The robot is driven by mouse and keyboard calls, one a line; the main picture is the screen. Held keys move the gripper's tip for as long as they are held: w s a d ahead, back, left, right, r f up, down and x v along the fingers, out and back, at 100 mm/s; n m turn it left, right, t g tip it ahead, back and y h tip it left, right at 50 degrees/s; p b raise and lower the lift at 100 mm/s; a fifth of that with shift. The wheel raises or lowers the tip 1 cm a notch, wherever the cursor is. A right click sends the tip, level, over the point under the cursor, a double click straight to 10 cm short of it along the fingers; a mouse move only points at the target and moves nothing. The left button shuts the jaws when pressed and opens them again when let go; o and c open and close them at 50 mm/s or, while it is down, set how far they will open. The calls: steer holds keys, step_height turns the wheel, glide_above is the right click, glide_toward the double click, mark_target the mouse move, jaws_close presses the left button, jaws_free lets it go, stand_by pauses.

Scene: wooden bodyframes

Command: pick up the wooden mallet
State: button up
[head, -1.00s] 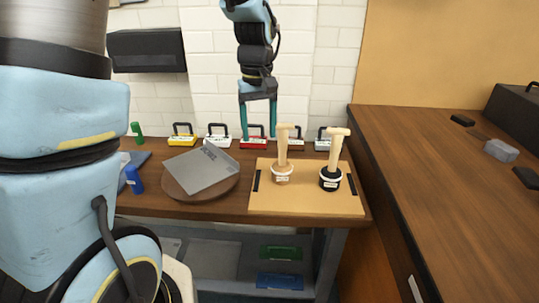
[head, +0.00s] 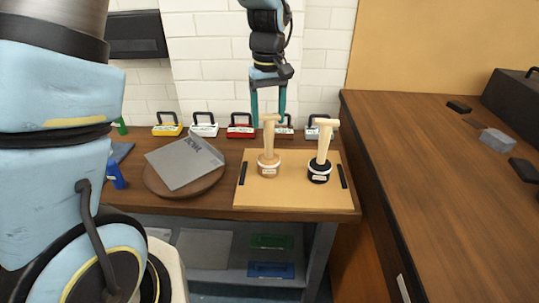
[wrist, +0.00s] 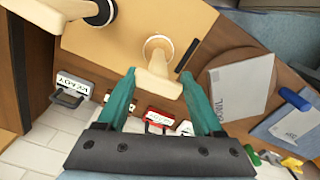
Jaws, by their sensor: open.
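Two pale wooden mallets stand upright, heads up, on a tan board (head: 292,198). The left mallet (head: 268,141) stands in a light wooden cup (head: 268,170). The right mallet (head: 324,142) stands in a black cup with a white rim (head: 319,172). My gripper (head: 268,118) is open and points down at the left mallet's head. In the wrist view, my open fingers (wrist: 159,72) lie on either side of that mallet's head (wrist: 158,86). I cannot tell whether they touch it. The right mallet (wrist: 47,9) is partly cut off there.
A grey plate (head: 184,164) lies on a round wooden board (head: 150,181) to the left. Several handled cases, including a red one (head: 240,131), line the back wall. A blue bottle (head: 117,177) stands left. A second wooden counter (head: 410,165) lies right.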

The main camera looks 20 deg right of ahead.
mark_target(269, 157)
steer(key=shift+d+f+p, duration=0.1)
steer(key=shift+f+p, duration=1.25)
steer(key=shift+f, duration=2.85)
jaws_close()
